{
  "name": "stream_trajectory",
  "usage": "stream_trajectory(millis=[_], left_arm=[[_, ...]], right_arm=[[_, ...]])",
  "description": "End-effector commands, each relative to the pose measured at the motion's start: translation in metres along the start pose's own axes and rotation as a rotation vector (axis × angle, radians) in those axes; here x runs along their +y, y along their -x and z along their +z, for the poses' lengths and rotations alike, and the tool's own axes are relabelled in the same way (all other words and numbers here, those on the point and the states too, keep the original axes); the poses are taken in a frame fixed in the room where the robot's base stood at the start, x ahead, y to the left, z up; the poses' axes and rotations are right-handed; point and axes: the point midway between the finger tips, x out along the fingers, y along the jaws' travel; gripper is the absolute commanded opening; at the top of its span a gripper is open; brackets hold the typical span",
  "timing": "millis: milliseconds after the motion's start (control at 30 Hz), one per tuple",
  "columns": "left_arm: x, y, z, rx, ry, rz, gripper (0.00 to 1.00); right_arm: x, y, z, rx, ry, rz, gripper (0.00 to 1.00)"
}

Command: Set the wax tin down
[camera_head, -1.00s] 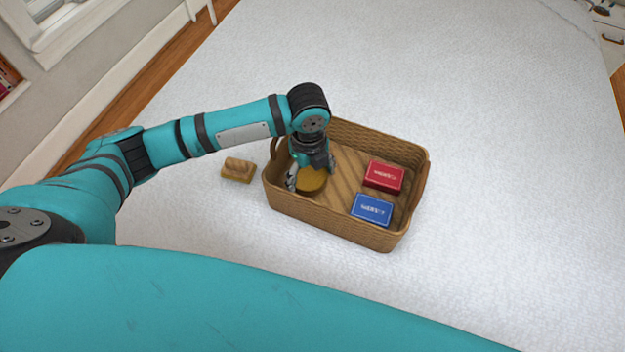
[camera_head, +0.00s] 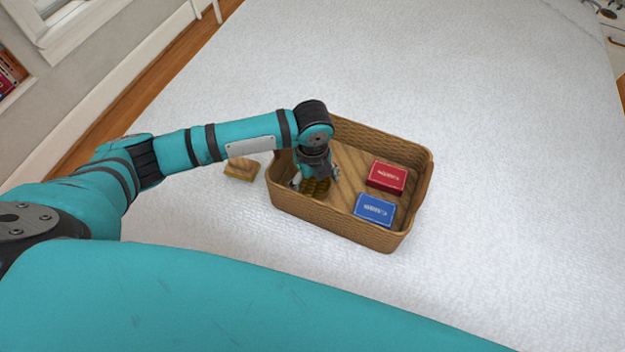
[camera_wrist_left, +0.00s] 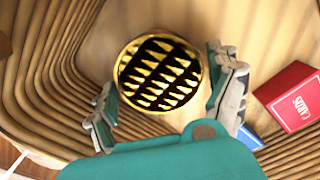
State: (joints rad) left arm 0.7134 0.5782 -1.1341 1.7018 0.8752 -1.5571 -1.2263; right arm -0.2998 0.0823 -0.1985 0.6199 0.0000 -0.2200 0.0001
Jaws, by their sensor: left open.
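The wax tin (camera_head: 316,188) is round and gold-coloured and lies in the left part of the wicker basket (camera_head: 330,227). In the left wrist view the tin (camera_wrist_left: 158,72) shows a shiny gold rim and a dark, reflective top, and it appears to rest on the basket floor. My left gripper (camera_head: 314,183) reaches down into the basket over the tin. In the left wrist view its fingers (camera_wrist_left: 168,98) are spread wide on either side of the tin, with visible gaps. My right gripper is not in view.
A red card box (camera_head: 387,177) and a blue card box (camera_head: 374,209) lie in the basket's right part. A wooden brush-like block (camera_head: 241,169) sits on the white bedspread (camera_head: 480,130) left of the basket. The bedspread is clear to the right and behind.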

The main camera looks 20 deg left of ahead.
Motion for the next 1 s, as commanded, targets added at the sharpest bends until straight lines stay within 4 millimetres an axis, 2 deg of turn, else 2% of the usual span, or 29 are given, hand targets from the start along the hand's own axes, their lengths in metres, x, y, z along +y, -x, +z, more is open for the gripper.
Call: stream_trajectory(millis=[167, 500, 700, 1000], left_arm=[[-0.001, 0.012, 0.000, -0.001, 0.000, -0.003, 0.90], [-0.001, 0.082, 0.001, -0.002, -0.001, -0.004, 0.90], [-0.001, 0.113, 0.001, -0.001, 0.000, -0.002, 0.90], [0.000, 0.123, 0.000, 0.000, 0.001, 0.001, 0.90]], right_arm=[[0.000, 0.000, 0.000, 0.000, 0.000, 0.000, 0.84], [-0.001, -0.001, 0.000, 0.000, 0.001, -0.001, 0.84], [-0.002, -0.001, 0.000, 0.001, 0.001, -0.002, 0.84], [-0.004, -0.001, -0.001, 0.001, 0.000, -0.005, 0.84]])
